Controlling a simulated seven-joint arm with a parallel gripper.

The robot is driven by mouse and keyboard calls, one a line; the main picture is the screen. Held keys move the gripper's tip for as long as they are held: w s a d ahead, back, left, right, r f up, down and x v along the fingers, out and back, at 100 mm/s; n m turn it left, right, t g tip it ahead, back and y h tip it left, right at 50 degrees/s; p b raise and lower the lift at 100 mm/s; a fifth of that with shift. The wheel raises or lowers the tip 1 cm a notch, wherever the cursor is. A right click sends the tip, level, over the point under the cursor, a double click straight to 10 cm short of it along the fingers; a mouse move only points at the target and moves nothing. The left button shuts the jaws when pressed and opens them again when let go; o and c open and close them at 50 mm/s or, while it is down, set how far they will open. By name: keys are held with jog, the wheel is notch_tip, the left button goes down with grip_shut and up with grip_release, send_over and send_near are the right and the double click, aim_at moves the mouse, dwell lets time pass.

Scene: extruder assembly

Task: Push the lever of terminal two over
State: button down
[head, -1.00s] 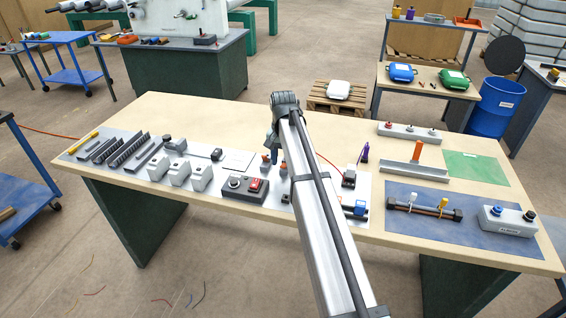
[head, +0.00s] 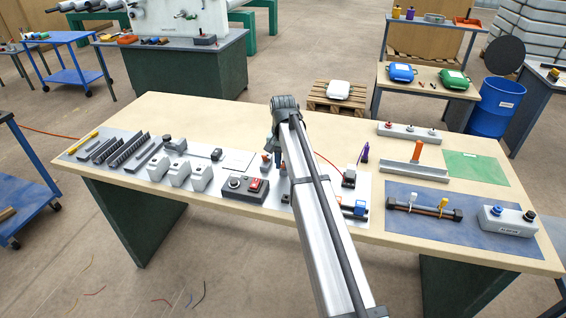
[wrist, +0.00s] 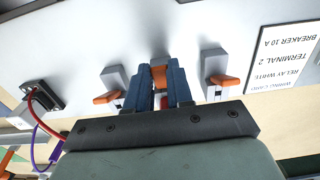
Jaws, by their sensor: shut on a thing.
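In the wrist view, three grey terminals with orange levers stand in a row on a pale panel. My gripper (wrist: 159,68) has its two blue fingers around the orange lever (wrist: 159,78) of the middle terminal (wrist: 158,52) and is shut on it. The left lever (wrist: 107,97) sticks out to the left and the right lever (wrist: 224,80) to the right. The fingers hide the lower part of the middle terminal, and I cannot tell the lever's exact tilt. In the head view, my arm largely hides the gripper and the middle terminal; one terminal (head: 265,163) shows left of it.
A printed wiring card (wrist: 290,58) lies right of the terminals and reads "Terminal 2". In the head view, a switch box (head: 245,187) with a red switch stands left of my arm.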

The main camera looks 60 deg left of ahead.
jog(key=shift+s+d+f+t+y, duration=0.15)
jog(key=shift+s+d+t+y, duration=0.05)
jog(key=shift+d+t+y, duration=0.1)
jog(key=shift+t+y, duration=0.3)
jog(key=shift+a, duration=0.1)
jog(key=c, duration=1)
grip_release()
notch_tip(320, 180, up, 14)
jog(key=s+d, duration=0.1)
jog(key=shift+s+d+f, duration=0.15)
jog(key=shift+f, duration=0.05)
